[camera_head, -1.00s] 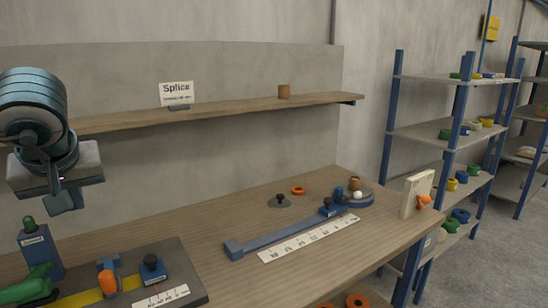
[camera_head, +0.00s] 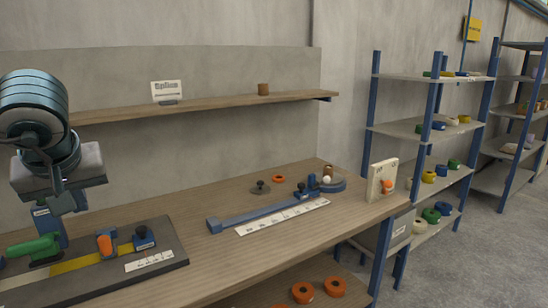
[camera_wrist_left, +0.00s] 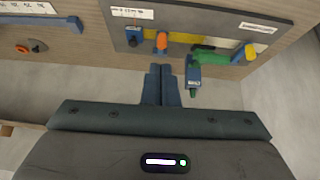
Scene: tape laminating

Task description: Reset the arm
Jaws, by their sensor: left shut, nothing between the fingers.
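My left gripper (camera_head: 66,203) hangs at the left of the head view, above the back of the dark laminating board (camera_head: 170,254). Its two fingers are shut together and empty in the left wrist view (camera_wrist_left: 161,70). The board carries a yellow strip (camera_head: 75,264), an orange-topped part (camera_head: 104,244), a blue block with a black knob (camera_head: 143,238) and a green-handled tool (camera_head: 34,248). My right gripper is in neither view.
A blue rail with a white ruler (camera_head: 283,215) lies on the wooden bench (camera_head: 215,266). An orange ring (camera_head: 279,179) and an upright pale board (camera_head: 381,180) are farther back and right. A wall shelf (camera_head: 210,104) runs behind. Shelving racks (camera_head: 427,145) stand at right.

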